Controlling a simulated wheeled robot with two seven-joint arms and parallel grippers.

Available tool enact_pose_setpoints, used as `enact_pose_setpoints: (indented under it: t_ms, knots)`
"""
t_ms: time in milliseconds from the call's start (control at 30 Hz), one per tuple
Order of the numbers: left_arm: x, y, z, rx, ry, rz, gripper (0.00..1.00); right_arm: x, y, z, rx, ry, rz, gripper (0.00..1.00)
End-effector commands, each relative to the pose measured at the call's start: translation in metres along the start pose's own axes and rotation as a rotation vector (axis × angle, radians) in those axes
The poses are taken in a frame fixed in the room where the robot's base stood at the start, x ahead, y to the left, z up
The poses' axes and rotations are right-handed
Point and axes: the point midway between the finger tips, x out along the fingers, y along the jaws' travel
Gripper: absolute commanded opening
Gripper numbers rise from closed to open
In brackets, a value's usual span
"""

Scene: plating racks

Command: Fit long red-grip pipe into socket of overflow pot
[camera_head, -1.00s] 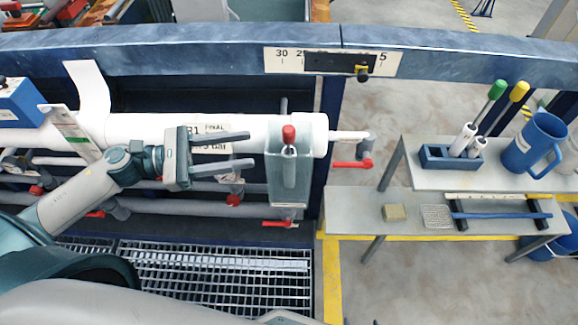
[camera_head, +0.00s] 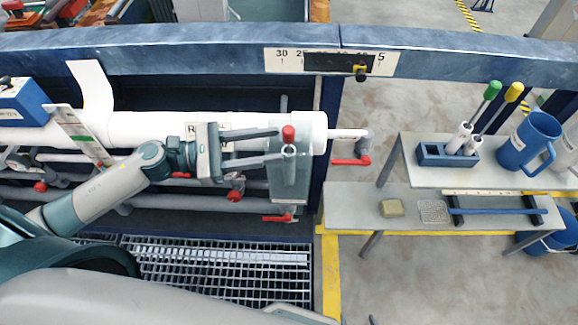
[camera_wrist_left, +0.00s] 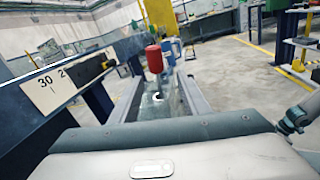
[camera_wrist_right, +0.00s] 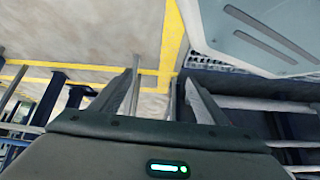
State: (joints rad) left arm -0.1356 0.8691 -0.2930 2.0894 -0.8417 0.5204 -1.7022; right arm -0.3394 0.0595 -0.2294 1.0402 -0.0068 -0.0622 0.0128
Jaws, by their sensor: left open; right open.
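The red-grip pipe shows as a red grip (camera_head: 288,133) with a pale end below it, at the top of the clear overflow pot (camera_head: 290,183). The pot is in front of the white tank pipe's right end. The grip also stands upright in the left wrist view (camera_wrist_left: 154,58), over the pot with a pale ring (camera_wrist_left: 158,97). My left gripper (camera_head: 281,146) is open, its fingers reaching to either side of the grip. I cannot tell whether they touch it. The socket is hidden. My right gripper (camera_wrist_right: 160,82) is open and low above the floor, with nothing clearly held.
The blue beam (camera_head: 200,50) with a number scale (camera_head: 285,60) runs behind the pot. Red-handled valves (camera_head: 277,218) sit below and beside it. Floor between is clear.

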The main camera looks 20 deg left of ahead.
Motion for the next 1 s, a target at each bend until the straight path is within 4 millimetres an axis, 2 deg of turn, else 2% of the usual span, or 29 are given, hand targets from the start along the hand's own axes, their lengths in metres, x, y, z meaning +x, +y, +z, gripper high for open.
enact_pose_setpoints:
  t_ms: [133, 233, 267, 333, 400, 700, 1000]
  knots:
    - [0.005, 0.002, 0.002, 0.0, -0.001, 0.001, 0.42, -0.004, 0.002, 0.003, -0.001, -0.015, 0.002, 0.68]
    - [0.011, 0.003, 0.003, 0.0, -0.001, 0.0, 0.42, -0.007, 0.003, 0.012, -0.001, -0.041, 0.004, 0.68]
    - [0.013, 0.003, 0.004, 0.0, -0.001, 0.0, 0.42, -0.008, 0.004, 0.017, -0.001, -0.053, 0.005, 0.68]
    - [0.018, 0.004, 0.004, 0.0, -0.002, 0.001, 0.42, -0.013, 0.008, 0.043, -0.002, -0.111, 0.009, 0.68]
    - [0.023, 0.004, 0.004, -0.001, -0.002, 0.001, 0.42, -0.018, 0.01, 0.056, -0.002, -0.145, 0.012, 0.68]
    - [0.045, 0.005, 0.003, 0.0, -0.001, 0.001, 0.42, -0.035, 0.018, 0.099, -0.003, -0.257, 0.021, 0.68]
    - [0.051, 0.005, 0.001, 0.0, 0.0, 0.0, 0.42, -0.039, 0.02, 0.11, -0.003, -0.284, 0.024, 0.68]
